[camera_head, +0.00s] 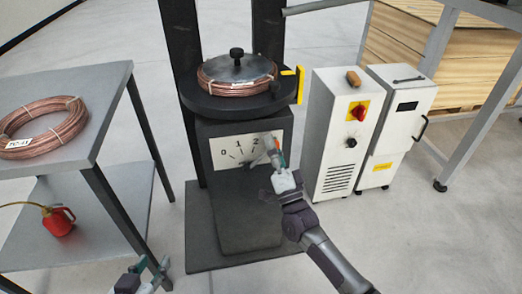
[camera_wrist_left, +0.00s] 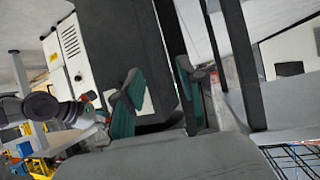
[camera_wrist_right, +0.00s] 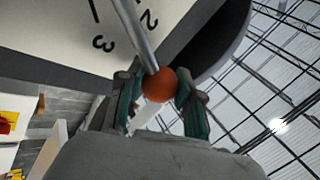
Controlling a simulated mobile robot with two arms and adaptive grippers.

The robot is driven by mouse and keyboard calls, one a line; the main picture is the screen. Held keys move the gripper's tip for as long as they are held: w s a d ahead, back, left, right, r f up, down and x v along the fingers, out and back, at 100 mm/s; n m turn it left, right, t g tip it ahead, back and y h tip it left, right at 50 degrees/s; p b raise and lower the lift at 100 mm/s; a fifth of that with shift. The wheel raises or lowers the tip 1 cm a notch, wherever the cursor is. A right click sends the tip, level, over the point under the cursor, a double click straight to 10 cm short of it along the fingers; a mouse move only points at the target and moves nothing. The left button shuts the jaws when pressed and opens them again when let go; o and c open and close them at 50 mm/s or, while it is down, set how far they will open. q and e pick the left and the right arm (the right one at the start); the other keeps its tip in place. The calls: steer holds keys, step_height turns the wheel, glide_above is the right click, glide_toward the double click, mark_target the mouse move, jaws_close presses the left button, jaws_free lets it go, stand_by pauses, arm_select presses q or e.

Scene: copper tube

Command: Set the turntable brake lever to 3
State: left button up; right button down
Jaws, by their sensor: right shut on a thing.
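The turntable (camera_head: 236,98) carries a copper coil (camera_head: 240,86) under a dark disc with a knob. On the stand below it is a white dial plate (camera_head: 226,155); 0, 1 and 2 show in the head view, and 3 is hidden behind my gripper. In the right wrist view the brake lever is a grey rod (camera_wrist_right: 135,32) with an orange ball knob (camera_wrist_right: 159,85). The rod appears between the 2 and the 3. My right gripper (camera_head: 276,152) is shut on the knob, one finger on each side.
A grey table (camera_head: 105,88) at left holds another copper coil (camera_head: 45,128), with a red oil can (camera_head: 58,219) on its lower shelf. White cabinets (camera_head: 336,150) stand right of the turntable. A yellow bracket (camera_head: 299,84) sits at the turntable's right edge.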

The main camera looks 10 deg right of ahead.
steer(key=d+m+h, duration=0.1)
steer(key=m, duration=0.1)
steer(key=f+m+h+b, duration=0.1)
steer(key=d+f+m+h+b, duration=0.1)
steer(key=m+h, duration=0.1)
steer(key=shift+d+f+m+t, duration=0.15)
steer(key=shift+d+m+t, duration=0.15)
steer(key=shift+t, duration=0.1)
arm_select(q)
steer(key=w+d+r+t+h, duration=0.2)
steer(key=r+t, duration=0.4)
steer(key=r, duration=0.4)
steer(key=shift+w+d+t, duration=0.15)
steer(key=shift+w+t, duration=0.25)
steer(key=shift+w, duration=0.3)
arm_select(e)
steer(key=shift+d+m+h, duration=0.1)
steer(key=shift+m+h, duration=0.2)
steer(key=shift+f, duration=0.1)
steer(key=c, duration=0.7)
jaws_free()
steer(key=shift+c, duration=0.2)
steer(key=v, duration=1.2)
steer(key=shift+s, duration=0.1)
